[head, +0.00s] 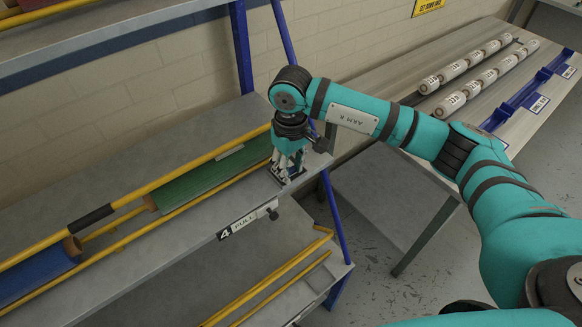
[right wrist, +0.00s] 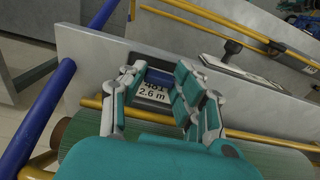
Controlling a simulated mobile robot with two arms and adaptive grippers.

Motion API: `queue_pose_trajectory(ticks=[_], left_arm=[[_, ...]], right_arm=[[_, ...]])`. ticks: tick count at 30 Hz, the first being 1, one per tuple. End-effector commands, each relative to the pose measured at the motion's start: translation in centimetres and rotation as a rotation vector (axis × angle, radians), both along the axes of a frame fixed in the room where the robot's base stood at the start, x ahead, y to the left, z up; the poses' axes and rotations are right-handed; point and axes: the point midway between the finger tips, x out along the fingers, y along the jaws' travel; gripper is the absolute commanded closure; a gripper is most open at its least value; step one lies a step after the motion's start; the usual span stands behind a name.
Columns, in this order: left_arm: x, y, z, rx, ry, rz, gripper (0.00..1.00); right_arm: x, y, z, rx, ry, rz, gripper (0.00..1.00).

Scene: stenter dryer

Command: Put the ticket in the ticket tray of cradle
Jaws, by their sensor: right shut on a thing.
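My right gripper (head: 287,172) points down at the right end of the grey shelf, close to the green roll (head: 210,178) on the yellow-railed cradle (head: 140,190). In the right wrist view, the gripper (right wrist: 160,82) is shut on the ticket (right wrist: 152,93), a white label reading "2.6 m" between its fingers. A dark ticket tray (right wrist: 158,76) shows around the ticket's far side. The fingers hide part of both, and I cannot tell whether the ticket touches the tray's floor. My left gripper is not in view.
A "4 FULL" sign (head: 240,222) with a dark knob sits on the shelf's front edge. A blue roll (head: 35,272) lies to the left. A blue post (head: 335,215) stands just right of the shelf end. White rolls (head: 470,65) lie on a table at the back right.

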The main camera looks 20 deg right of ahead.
Motion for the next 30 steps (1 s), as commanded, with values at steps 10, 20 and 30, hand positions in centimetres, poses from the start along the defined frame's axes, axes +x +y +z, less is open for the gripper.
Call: queue_pose_trajectory(ticks=[10, 20, 30], left_arm=[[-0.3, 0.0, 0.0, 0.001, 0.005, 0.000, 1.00], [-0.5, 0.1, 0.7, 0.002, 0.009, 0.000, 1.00], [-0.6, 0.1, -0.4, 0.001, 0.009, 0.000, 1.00]], right_arm=[[-0.1, -0.1, -0.2, -0.005, 0.005, -0.001, 0.47], [-0.1, -0.1, 0.4, -0.004, 0.004, 0.000, 0.47], [0.1, -0.1, 4.9, -0.003, -0.003, 0.000, 0.47]])
